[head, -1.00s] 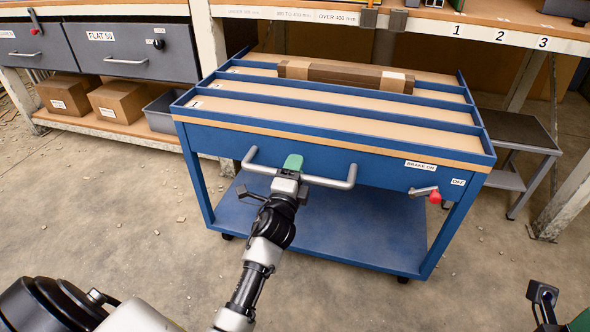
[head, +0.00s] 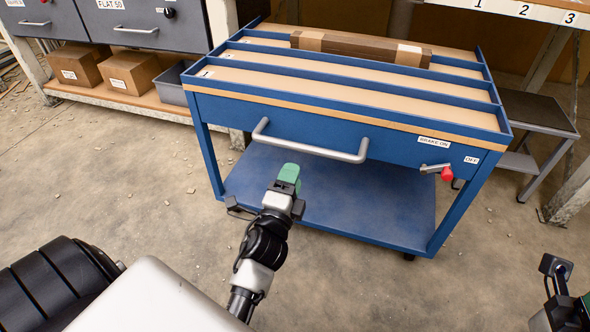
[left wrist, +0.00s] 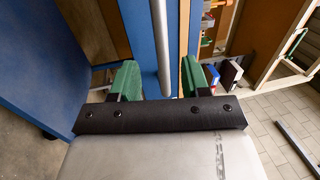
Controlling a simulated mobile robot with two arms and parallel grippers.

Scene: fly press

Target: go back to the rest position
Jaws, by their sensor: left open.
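My left gripper (head: 288,180) is below and in front of the grey bar handle (head: 312,151) of the blue cart (head: 345,125), apart from it. In the left wrist view its two green fingers (left wrist: 160,82) stand open, with nothing held between them. The handle bar (left wrist: 160,45) shows beyond the gap between the fingertips. Part of my right arm's end (head: 562,295) shows at the lower right edge of the head view; its jaws cannot be made out.
A long brown package (head: 362,47) lies on the cart's top. The red-knobbed brake lever (head: 437,170) is at its front right, near the "BRAKE ON" label. A low dark table (head: 535,112) stands right of it. Boxes (head: 130,72) sit on a shelf at left. Floor in front is clear.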

